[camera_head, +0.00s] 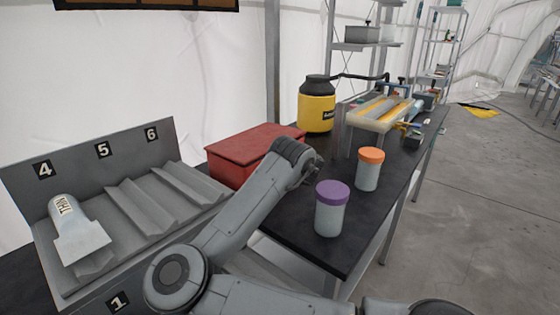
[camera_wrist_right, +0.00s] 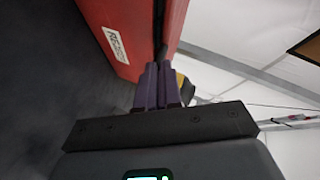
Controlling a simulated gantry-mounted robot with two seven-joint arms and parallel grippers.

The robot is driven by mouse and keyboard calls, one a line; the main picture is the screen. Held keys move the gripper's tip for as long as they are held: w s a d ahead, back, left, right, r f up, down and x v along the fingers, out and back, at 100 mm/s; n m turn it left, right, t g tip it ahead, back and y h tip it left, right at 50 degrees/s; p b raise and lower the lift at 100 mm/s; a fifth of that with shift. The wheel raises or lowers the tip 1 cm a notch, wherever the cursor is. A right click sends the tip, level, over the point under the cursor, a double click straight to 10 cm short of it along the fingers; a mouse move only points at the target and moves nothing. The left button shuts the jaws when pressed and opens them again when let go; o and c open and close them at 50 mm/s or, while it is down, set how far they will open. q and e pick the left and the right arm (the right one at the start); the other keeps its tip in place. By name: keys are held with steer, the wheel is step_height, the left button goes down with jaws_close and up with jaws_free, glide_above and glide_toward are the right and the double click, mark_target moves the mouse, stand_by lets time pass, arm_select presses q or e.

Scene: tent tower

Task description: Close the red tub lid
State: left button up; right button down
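The red tub (camera_head: 226,171) stands on the dark bench, left of the jars, partly hidden by my right arm. Its red lid (camera_head: 255,143) lies roughly flat over the top; I cannot tell whether it is fully closed. In the right wrist view the tub's labelled side (camera_wrist_right: 105,20) and the lid's edge (camera_wrist_right: 174,22) show with a dark line between them. My right gripper (camera_wrist_right: 160,68) has its purple fingers together, with the tips at the tub's rim; contact is unclear. In the head view this gripper (camera_head: 314,172) is beside the tub's right end. My left gripper is out of view.
A purple-lidded jar (camera_head: 330,217) and an orange-lidded jar (camera_head: 368,175) stand close right of my right gripper. A yellow container (camera_head: 317,110) stands behind the tub. A grey numbered rack (camera_head: 120,160) holding a white piece (camera_head: 80,240) is at left.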

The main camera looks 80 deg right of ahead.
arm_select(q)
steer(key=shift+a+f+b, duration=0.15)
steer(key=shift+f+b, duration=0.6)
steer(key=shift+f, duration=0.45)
arm_select(e)
steer(key=shift+w+a+f, duration=0.15)
steer(key=shift+w+f, duration=0.05)
steer(key=shift+f, duration=0.4)
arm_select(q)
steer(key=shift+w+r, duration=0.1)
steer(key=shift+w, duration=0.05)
arm_select(e)
steer(key=shift+t, duration=0.3)
